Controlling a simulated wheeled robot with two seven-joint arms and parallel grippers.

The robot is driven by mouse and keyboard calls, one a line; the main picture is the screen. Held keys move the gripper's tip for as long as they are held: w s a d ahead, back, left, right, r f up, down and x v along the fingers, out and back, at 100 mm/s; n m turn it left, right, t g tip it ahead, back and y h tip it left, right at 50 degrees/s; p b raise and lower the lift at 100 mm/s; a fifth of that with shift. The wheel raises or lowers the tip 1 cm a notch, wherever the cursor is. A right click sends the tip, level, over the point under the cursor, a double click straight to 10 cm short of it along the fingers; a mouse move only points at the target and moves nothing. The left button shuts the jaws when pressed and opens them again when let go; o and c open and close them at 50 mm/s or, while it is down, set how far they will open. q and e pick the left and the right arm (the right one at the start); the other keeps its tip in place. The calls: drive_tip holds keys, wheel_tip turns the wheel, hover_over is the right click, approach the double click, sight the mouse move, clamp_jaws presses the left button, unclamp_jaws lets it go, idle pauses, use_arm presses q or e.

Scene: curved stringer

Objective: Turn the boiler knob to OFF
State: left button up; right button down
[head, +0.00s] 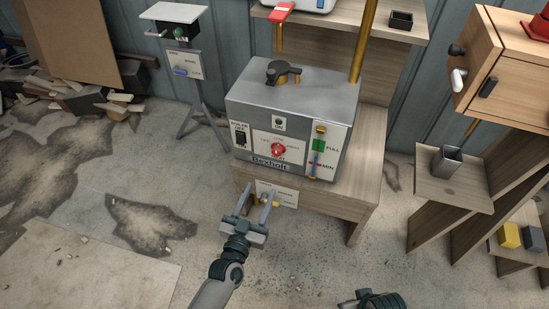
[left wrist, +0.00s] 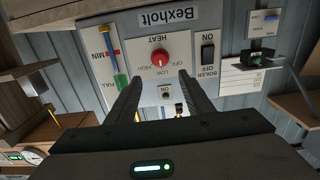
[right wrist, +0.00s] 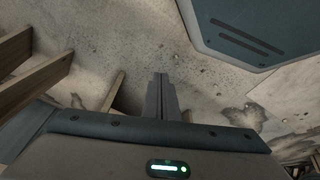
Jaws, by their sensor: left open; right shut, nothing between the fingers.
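The boiler (head: 300,98) is a grey metal box on a wooden stand, with a Bexholt label on its front panel. Its red round knob (head: 278,150) sits on a white plate. In the left wrist view, upside down, the red knob (left wrist: 160,59) has HEAT, LOW, HIGH and OFF lettering around it; I cannot tell its exact setting. My left gripper (head: 257,197) is open and empty, below and in front of the panel, apart from the knob. Its fingers (left wrist: 160,88) point toward the panel. My right gripper (right wrist: 161,78) is shut and empty over the floor.
A black boiler rocker switch (head: 241,135) is left of the knob, and a level gauge (head: 318,150) is right of it. The wooden stand (head: 345,185) carries the boiler. A wooden shelf unit (head: 455,190) stands at right. Floor in front is mostly clear.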

sight(276, 154)
use_arm(q)
drive_tip(key=b+x, duration=0.1)
drive_tip(key=x, duration=1.2)
drive_tip(key=shift+f, duration=0.1)
drive_tip(key=shift+x, duration=0.85)
use_arm(e)
drive_tip(key=v, duration=0.3)
drive_tip(key=shift+a, duration=0.25)
use_arm(q)
drive_tip(key=shift+c, duration=0.2)
use_arm(e)
drive_tip(key=shift+w, duration=0.1)
use_arm(q)
drive_tip(key=c, duration=1)
